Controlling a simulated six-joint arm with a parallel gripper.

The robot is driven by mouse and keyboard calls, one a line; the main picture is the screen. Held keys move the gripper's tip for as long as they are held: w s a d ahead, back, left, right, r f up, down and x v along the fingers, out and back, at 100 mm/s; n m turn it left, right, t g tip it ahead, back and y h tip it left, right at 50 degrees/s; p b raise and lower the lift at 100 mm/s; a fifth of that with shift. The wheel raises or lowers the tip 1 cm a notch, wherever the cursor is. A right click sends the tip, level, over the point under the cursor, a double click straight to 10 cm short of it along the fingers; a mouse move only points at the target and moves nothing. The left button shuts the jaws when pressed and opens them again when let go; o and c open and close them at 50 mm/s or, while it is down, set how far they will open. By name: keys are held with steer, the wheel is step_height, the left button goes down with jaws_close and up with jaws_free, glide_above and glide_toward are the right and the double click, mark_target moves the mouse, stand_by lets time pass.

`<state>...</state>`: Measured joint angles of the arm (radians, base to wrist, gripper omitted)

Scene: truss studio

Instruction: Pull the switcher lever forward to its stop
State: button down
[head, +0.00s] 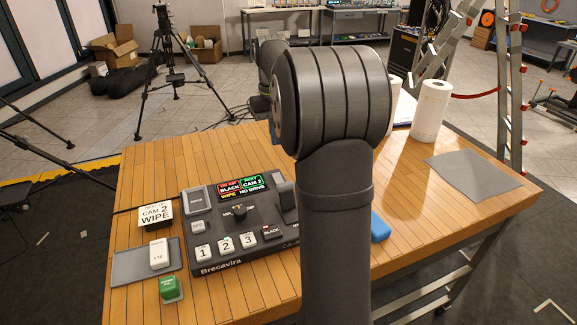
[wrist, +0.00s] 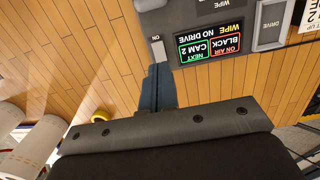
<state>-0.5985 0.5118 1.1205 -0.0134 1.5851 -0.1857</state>
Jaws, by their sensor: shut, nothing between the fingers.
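The switcher (head: 240,255) is a dark console on the wooden table, with a lit display (head: 240,188) and numbered white buttons. A grey lever handle (head: 285,188) stands right of the display, partly beside my arm. In the wrist view, which sees the console upside down, the light grey lever (wrist: 157,49) is at the console's edge. My gripper (wrist: 156,70) is shut and empty, its dark blue fingertips right at the lever's far side. I cannot tell whether they touch. In the head view my arm hides the fingertips.
A CAM 2 WIPE sign (head: 155,213), a white block (head: 159,253) and a green block (head: 168,288) stand left of the switcher. A blue block (head: 380,228) lies to its right. A paper roll (head: 430,110) and grey cloth (head: 472,176) are at the right.

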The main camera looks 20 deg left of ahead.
steer(key=shift+w+a+f, duration=0.2)
steer(key=shift+a+f, duration=0.05)
steer(key=shift+f, duration=0.35)
steer(key=shift+f, duration=0.1)
steer(key=f, duration=0.9)
steer(key=shift+s+d, duration=0.3)
steer(key=shift+s+d+r, duration=0.25)
steer(key=shift+s+d, duration=0.6)
steer(key=shift+d, duration=0.05)
steer(key=shift+s+d+r, duration=0.25)
steer(key=shift+s+d, duration=0.15)
steer(key=shift+s, duration=0.05)
steer(key=shift+d, duration=0.1)
steer(key=shift+s+d+r, duration=0.15)
steer(key=shift+s, duration=0.05)
